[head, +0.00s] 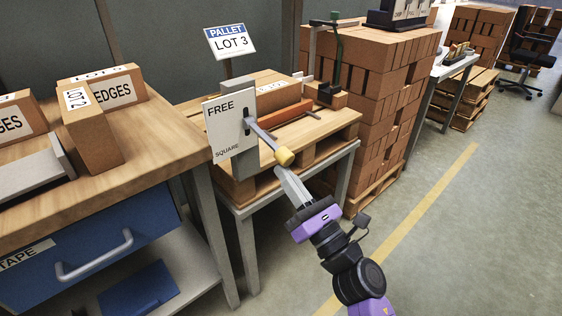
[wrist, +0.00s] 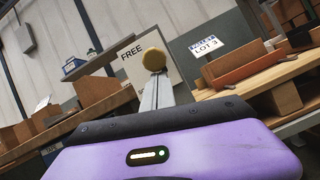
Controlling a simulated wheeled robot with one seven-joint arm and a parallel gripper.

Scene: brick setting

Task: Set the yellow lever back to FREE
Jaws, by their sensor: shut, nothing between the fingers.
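The yellow lever's knob (head: 284,157) is at the end of a grey arm that slants down and right from a slot in the white plate (head: 229,122) in the head view. The plate reads FREE at its top and SQUARE at its bottom. The lever arm leaves the slot between the two words. My gripper (head: 279,170) is shut and empty, its tips just below the knob; I cannot tell whether they touch. In the wrist view the knob (wrist: 154,60) shows just beyond the shut fingers (wrist: 156,90), in front of the plate (wrist: 140,65).
The plate stands at the front of a wooden pallet table (head: 320,130) with bricks and a LOT 3 sign (head: 230,40). A workbench (head: 150,140) with boxes and a blue drawer is at left. A brick stack (head: 375,100) stands behind right. The floor at right is open.

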